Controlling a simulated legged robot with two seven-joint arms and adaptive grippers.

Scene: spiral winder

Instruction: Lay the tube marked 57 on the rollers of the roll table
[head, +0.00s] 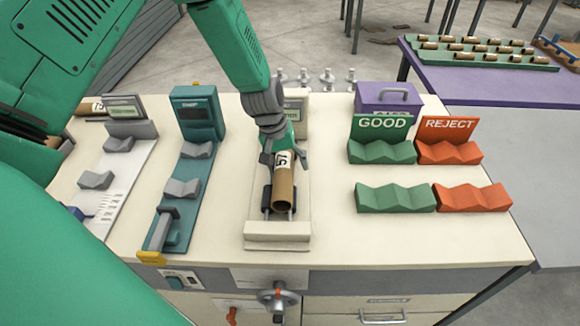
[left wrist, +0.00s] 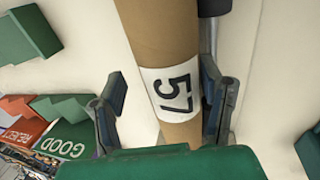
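The brown cardboard tube marked 57 (head: 283,190) lies lengthwise over the roll table (head: 278,230), between its two dark rollers. Its near end is open and faces me. Whether it rests fully on both rollers is hard to tell. My left gripper (head: 283,150) is at the tube's far part, around its white label. In the left wrist view the tube (left wrist: 165,50) passes between the fingers of the left gripper (left wrist: 163,98). One finger stands clearly apart from it; the other is close beside it. My right gripper is not in view.
Another labelled tube (head: 92,107) lies at the far left. A teal gauge (head: 195,110) stands left of the roll table. Green GOOD cradles (head: 383,150) and orange REJECT cradles (head: 450,152) stand right. A purple table (head: 480,85) bears a green tray of several tubes.

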